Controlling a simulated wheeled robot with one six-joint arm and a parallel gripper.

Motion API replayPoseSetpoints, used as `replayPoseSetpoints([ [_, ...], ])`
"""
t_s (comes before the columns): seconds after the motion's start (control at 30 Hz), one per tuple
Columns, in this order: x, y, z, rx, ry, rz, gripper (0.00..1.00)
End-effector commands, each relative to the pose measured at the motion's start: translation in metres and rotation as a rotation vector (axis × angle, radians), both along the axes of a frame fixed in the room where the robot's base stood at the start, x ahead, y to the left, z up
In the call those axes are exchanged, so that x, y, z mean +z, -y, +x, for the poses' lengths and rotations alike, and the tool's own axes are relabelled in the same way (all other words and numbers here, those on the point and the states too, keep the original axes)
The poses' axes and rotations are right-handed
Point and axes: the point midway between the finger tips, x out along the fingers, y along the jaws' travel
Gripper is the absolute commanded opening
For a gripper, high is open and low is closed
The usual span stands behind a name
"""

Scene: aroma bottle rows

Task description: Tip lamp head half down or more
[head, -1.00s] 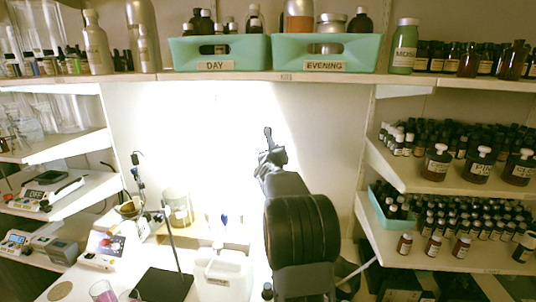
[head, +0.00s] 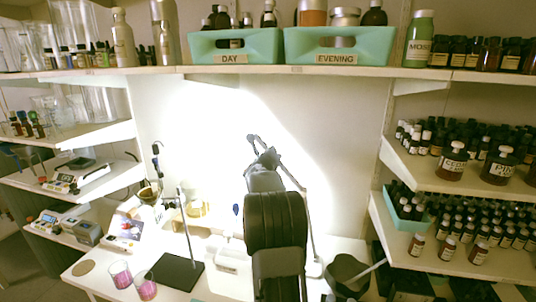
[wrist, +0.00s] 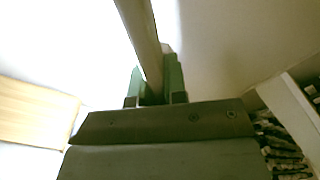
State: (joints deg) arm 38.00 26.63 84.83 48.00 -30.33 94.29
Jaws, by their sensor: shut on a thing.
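My gripper (head: 262,156) is shut on a slim bar in front of the bright back wall. In the wrist view the bar (wrist: 142,38) runs between the greenish fingers (wrist: 155,88) and up to the left. In the head view a thin jointed lamp arm (head: 297,183) slopes from behind my gripper down to the right, to the desk. The bar seems to be part of this lamp. I cannot make out the lamp head for sure; my arm covers much of that area. A dark cone-shaped thing (head: 347,272) beside the lamp pole may be a shade or a bin.
A shelf above holds two green bins, DAY (head: 235,47) and EVENING (head: 338,46). Right shelves carry many dark bottles (head: 470,215). On the desk stand a dark stand base (head: 177,273) and pink glasses (head: 121,274). Scales (head: 75,182) sit on the left shelves.

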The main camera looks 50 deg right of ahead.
Motion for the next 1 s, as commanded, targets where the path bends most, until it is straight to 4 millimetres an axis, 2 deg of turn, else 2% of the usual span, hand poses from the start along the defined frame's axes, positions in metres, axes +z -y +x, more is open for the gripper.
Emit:
replayPoseSetpoints([
  [0.2, 0.002, -0.001, 0.001, 0.001, 0.002, -0.004, 0.0],
  [0.23, 0.002, -0.001, 0.001, 0.001, 0.002, -0.004, 0.15],
  [0.5, 0.001, -0.001, 0.001, 0.002, 0.0, -0.002, 0.38],
  [0.77, 0.0, -0.003, 0.0, 0.003, 0.001, -0.001, 0.38],
  [0.87, -0.001, -0.011, -0.003, 0.003, 0.001, -0.002, 0.38],
  [1.0, -0.002, -0.031, -0.015, 0.004, 0.002, -0.003, 0.38],
])
